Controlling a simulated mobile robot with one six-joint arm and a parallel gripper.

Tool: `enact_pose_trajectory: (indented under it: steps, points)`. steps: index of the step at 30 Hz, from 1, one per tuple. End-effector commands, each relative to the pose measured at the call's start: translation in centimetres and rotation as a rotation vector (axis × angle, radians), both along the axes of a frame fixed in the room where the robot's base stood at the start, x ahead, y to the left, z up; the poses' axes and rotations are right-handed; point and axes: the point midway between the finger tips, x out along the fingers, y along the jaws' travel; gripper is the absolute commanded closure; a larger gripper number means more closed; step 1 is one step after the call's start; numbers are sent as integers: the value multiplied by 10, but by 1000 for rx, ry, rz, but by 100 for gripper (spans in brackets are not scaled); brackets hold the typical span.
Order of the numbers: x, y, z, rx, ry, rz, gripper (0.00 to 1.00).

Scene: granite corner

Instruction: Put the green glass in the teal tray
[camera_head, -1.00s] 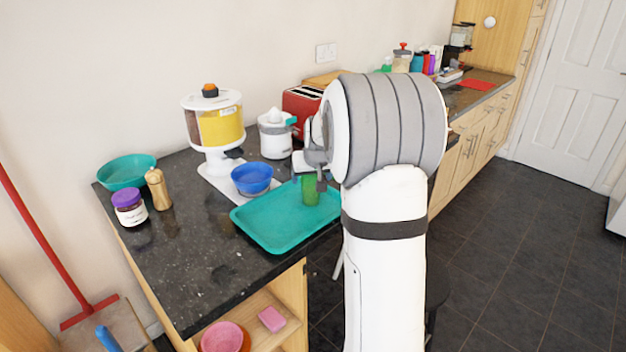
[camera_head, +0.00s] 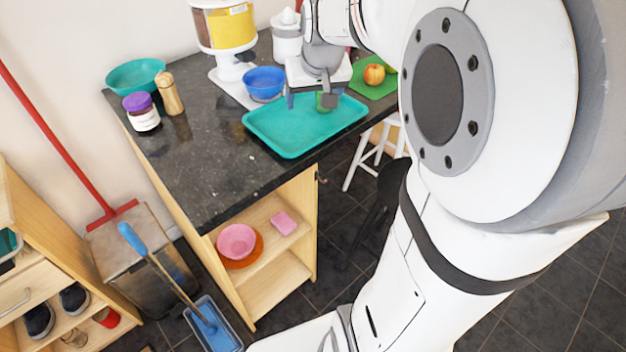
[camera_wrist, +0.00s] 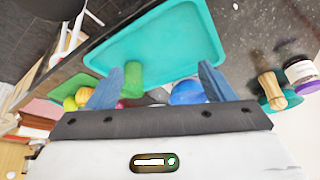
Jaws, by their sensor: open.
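The green glass (camera_head: 322,104) is at the far part of the teal tray (camera_head: 290,143), mostly hidden behind my gripper in the head view. In the wrist view the green glass (camera_wrist: 133,80) shows right beside the left finger, over the tray (camera_wrist: 165,40); I cannot tell whether it touches that finger. My gripper (camera_head: 314,100) is open above the tray's far edge, its blue fingers (camera_wrist: 162,75) wide apart. The glass is not clamped between them.
A jar (camera_head: 141,112), a pepper mill (camera_head: 169,93) and a teal bowl (camera_head: 135,75) stand at left. The front left counter is clear.

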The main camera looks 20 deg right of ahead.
Motion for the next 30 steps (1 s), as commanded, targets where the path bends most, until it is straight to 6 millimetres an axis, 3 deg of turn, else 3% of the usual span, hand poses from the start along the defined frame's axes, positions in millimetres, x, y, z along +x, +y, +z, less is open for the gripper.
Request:
enact_pose_trajectory:
  steps: [1, 6, 9, 12, 16, 30]
  points:
    - [-32, 21, -6, 4, 31, 32, 25]
    - [-122, 63, -35, 11, 137, 100, 25]
    - [-159, 74, -50, 9, 182, 129, 25]
    - [-180, 77, -60, 9, 209, 142, 25]
    - [-188, 79, -64, 8, 221, 147, 25]
    - [-187, 79, -63, 8, 220, 145, 25]
